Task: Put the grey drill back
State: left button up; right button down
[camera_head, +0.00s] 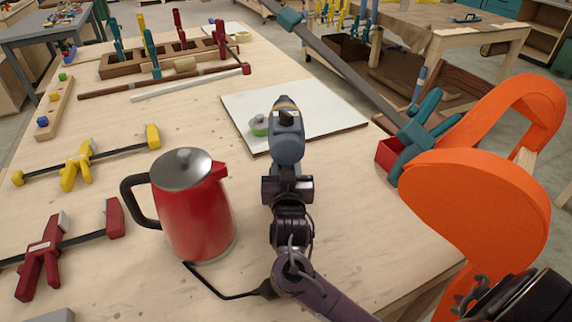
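The grey drill (287,143) is blue-grey with a dark top and a tan tip. It is in the middle of the view, in front of a white board (330,118) lying on the wooden bench. My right gripper (287,188) is directly at the drill's near end and appears shut on it; its fingertips are mostly hidden. The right arm comes in from the bottom, its link slanting to the lower right. From this view I cannot tell how high the drill is above the bench. My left gripper is not in view.
A red kettle (193,210) stands left of my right arm, with a black cord beside it. A green-and-grey item (259,126) lies on the board. Yellow (75,165) and red (42,255) clamps lie at left. Orange chair forms (480,205) crowd the right.

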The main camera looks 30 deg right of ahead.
jog(key=c, duration=0.9)
grip_release()
jog(key=shift+f, duration=0.65)
jog(key=shift+s+a, duration=0.2)
jog(key=shift+s, duration=0.15)
jog(key=v, duration=0.4)
jog(key=b+v, duration=0.1)
jog(key=v, duration=0.2)
jog(key=shift+r, duration=0.3)
